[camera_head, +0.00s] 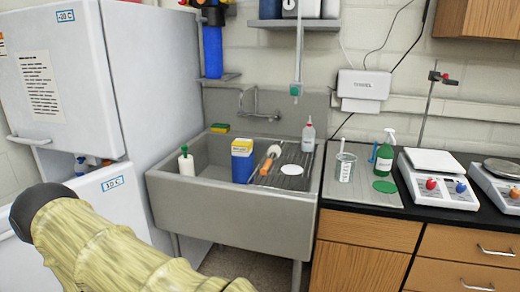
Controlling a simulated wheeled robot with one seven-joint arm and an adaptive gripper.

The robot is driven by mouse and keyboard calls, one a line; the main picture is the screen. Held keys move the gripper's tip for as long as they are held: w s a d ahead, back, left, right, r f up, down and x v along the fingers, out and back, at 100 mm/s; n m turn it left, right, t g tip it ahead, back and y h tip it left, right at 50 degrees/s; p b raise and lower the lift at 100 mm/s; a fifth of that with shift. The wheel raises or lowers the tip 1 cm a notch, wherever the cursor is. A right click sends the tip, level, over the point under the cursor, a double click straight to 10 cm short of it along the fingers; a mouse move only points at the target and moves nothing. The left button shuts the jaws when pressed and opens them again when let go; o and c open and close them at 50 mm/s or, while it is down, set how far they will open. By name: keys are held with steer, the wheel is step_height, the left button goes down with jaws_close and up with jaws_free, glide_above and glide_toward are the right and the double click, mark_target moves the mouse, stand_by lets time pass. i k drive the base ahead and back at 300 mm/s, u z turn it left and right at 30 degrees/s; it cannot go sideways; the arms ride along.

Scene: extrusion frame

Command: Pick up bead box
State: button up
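A blue box with a yellow top and a pale label (242,162) stands upright in the grey sink (222,218), left of the ribbed drainboard. It is the only box-like item I see in the sink, but I cannot read its label, so I cannot tell for sure that it is the bead box. My arm, in a yellowish sleeve with a dark end, crosses the lower left, well in front of the sink. My gripper's fingers are not in view.
A white bottle with a green top (186,162) stands left of the box. An orange-handled tool (269,160) and a squeeze bottle (308,136) are right of it. A beaker (344,166), green spray bottle (385,155) and balance (436,180) stand on the counter. A freezer (150,90) bounds the left.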

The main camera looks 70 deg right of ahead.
mark_target(240, 147)
steer(key=z, duration=1.45)
